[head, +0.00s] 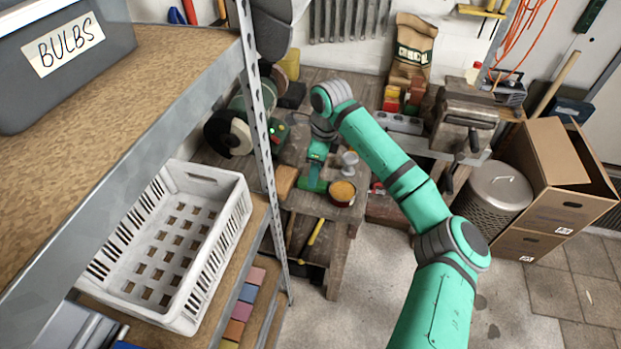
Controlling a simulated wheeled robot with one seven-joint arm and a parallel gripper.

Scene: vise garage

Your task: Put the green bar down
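My gripper (315,168) is small in the head view, pointing down over the workbench (362,93) near its front edge. A green bar (314,184) shows right at the fingertips, beside a small grey metal cup-like piece (348,160) and a dark red round tin (342,193) with orange-yellow contents. The gripper hides part of the bar. I cannot tell whether the fingers are closed on it, or whether the bar touches the bench top.
A bench grinder (229,133) stands left of the gripper. A vise (464,124), a power strip (399,122) and a paper sack (411,50) are on the right and back of the bench. A shelf with a white crate (243,210) fills the left foreground.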

